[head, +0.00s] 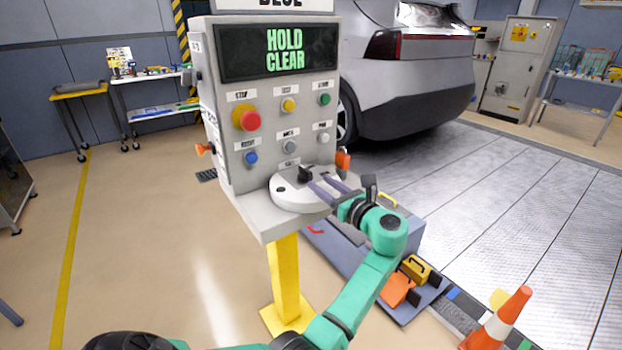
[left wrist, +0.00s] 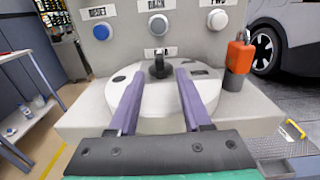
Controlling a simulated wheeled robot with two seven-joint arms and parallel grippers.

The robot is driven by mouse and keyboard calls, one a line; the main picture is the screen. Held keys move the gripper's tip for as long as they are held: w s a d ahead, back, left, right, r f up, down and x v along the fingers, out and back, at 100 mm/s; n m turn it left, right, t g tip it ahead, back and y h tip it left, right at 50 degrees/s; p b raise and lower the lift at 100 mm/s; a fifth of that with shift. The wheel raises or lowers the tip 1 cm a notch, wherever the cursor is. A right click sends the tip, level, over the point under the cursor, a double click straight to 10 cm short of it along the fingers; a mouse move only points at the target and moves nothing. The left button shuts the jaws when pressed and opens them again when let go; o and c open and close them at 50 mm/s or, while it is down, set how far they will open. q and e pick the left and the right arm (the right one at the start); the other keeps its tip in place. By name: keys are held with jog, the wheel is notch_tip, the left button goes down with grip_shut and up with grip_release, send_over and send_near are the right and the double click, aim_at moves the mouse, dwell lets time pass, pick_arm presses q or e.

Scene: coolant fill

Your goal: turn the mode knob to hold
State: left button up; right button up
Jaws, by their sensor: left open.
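The mode knob (head: 305,174) is a small black knob on a round white dial (head: 290,197) on the console's sloped shelf. It also shows in the left wrist view (left wrist: 159,68), standing upright near the far side of the dial. My left gripper (head: 321,188) reaches in from the right over the dial. Its two purple fingers are open and apart, with the knob beyond and between their tips in the left wrist view (left wrist: 156,76). I see no contact with the knob. The screen (head: 284,50) reads "HOLD CLEAR". The dial's markings are too small to read.
Above the dial are a red stop button (head: 248,120) and several coloured buttons. An orange-handled item (head: 342,159) stands at the shelf's right side. A grey case (head: 350,250) with tools lies below, and an orange cone (head: 497,322) stands at lower right.

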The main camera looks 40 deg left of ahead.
pick_arm(q)
jog(key=v, duration=0.8)
jog(key=shift+b, duration=0.4)
notch_tip(320, 180, down, 27)
jog(key=t+h+p, duration=0.1)
jog(key=t+h, duration=0.1)
jog(key=h, duration=0.6)
jog(key=s+d+f+n+g+h+p, duration=0.1)
jog(key=s+f+h, duration=0.15)
jog(key=f, duration=0.45)
jog(key=s+d+f+n+g+h, duration=0.1)
jog(key=s+d+f+n, duration=0.1)
jog(key=s+f, duration=0.35)
jog(key=s+d+f+n+g+h+p, duration=0.1)
jog(key=s+f+n+g+h, duration=0.45)
jog(key=s+f, duration=1.1)
jog(key=s+f+n+t, duration=0.1)
jog(key=s+f+n, duration=0.2)
jog(key=s+n, duration=0.7)
jog(key=s+a, duration=0.1)
jog(key=s, duration=0.7)
jog(key=shift+p, duration=0.3)
